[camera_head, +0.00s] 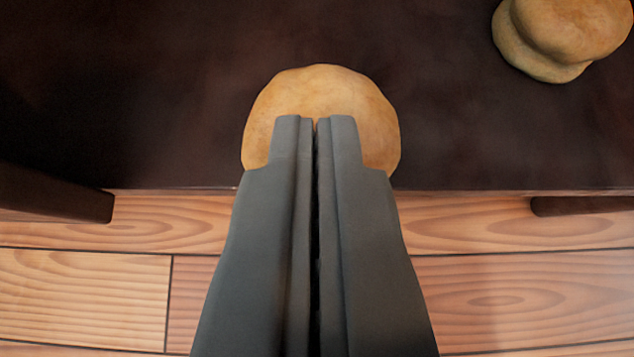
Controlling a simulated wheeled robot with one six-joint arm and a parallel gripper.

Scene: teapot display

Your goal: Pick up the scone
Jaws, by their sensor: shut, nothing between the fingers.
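A round, golden-brown scone (322,92) is on the dark table top at the middle of the view, close to the table's near edge. My gripper (314,120) is shut and empty. Its dark grey fingers overlap the scone in the picture and hide its lower middle part. I cannot tell how far above the scone the fingertips are. A second scone (566,35), with a top and a wider lower part, is at the upper right, partly cut off by the frame.
The dark table (160,110) has bare room to the left of the middle scone and between the two scones. Its near edge runs across the picture. Dark table legs (55,195) show at the left and right below the edge. Light wooden floor (85,290) lies below.

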